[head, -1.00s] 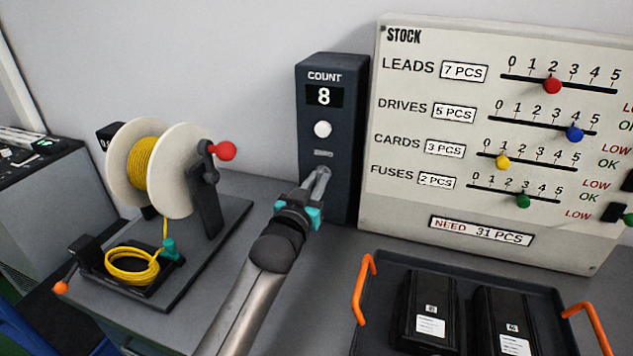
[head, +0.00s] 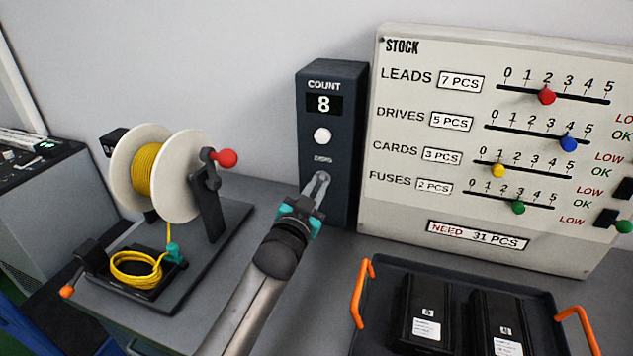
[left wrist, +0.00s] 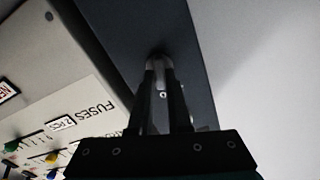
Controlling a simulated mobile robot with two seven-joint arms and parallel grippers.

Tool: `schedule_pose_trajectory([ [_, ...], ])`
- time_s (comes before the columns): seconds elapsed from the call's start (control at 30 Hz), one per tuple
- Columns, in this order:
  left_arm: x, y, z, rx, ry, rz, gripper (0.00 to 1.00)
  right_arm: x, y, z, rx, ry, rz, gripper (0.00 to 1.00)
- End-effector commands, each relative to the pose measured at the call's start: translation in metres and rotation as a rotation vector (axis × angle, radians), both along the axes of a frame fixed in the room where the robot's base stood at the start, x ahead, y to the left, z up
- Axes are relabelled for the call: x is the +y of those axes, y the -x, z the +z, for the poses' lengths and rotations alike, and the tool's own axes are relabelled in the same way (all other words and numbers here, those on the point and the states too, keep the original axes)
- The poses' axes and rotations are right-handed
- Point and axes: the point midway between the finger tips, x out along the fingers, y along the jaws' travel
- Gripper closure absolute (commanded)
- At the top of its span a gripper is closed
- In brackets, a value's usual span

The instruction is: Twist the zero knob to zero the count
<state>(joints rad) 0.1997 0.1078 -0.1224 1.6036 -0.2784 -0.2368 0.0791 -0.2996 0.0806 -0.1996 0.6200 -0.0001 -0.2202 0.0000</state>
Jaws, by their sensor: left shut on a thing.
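The dark counter box (head: 345,120) stands upright against the wall, with COUNT at its top. Its display (head: 324,104) reads 8, and a round white button (head: 322,136) sits below it. My left gripper (head: 321,178) reaches the lower front of the box, just under a small blurred label. In the left wrist view, its two fingers are shut on the small pale zero knob (left wrist: 161,72) on the dark face. The fingers hide most of the knob in the head view. My right gripper is not in view.
A STOCK board (head: 480,215) with coloured sliders stands right of the box. A black tray (head: 385,275) with orange handles holds two black units. A yellow wire reel (head: 183,185) with a red crank stands to the left.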

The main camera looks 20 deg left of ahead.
Motion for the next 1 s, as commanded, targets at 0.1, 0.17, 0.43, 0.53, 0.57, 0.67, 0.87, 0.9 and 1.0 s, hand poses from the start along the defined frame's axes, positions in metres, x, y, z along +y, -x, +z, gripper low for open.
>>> schedule_pose_trajectory([
  [0.1, -0.001, 0.000, 0.002, -0.003, -0.112, -0.001, 1.00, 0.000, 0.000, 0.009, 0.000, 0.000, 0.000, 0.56],
  [0.17, -0.001, 0.000, 0.002, -0.006, -0.170, -0.001, 1.00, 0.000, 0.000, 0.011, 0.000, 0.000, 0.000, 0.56],
  [0.43, -0.002, 0.000, 0.000, -0.014, -0.409, -0.001, 1.00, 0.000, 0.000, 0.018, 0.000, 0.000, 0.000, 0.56],
  [0.53, -0.002, 0.000, 0.000, -0.018, -0.483, -0.002, 1.00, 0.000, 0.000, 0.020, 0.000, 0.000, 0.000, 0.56],
  [0.57, -0.002, 0.000, 0.000, -0.019, -0.504, -0.002, 1.00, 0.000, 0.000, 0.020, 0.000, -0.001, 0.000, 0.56],
  [0.67, -0.002, 0.000, 0.000, -0.021, -0.564, -0.001, 1.00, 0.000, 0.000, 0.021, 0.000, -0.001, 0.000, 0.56],
  [0.87, -0.003, 0.000, -0.001, -0.024, -0.647, -0.001, 1.00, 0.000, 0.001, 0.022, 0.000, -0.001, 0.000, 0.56],
  [0.9, -0.003, 0.000, -0.001, -0.025, -0.658, -0.001, 1.00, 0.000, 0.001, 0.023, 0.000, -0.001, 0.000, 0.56],
  [1.0, -0.003, 0.000, -0.001, -0.025, -0.678, -0.001, 1.00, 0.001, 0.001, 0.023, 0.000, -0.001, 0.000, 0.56],
])
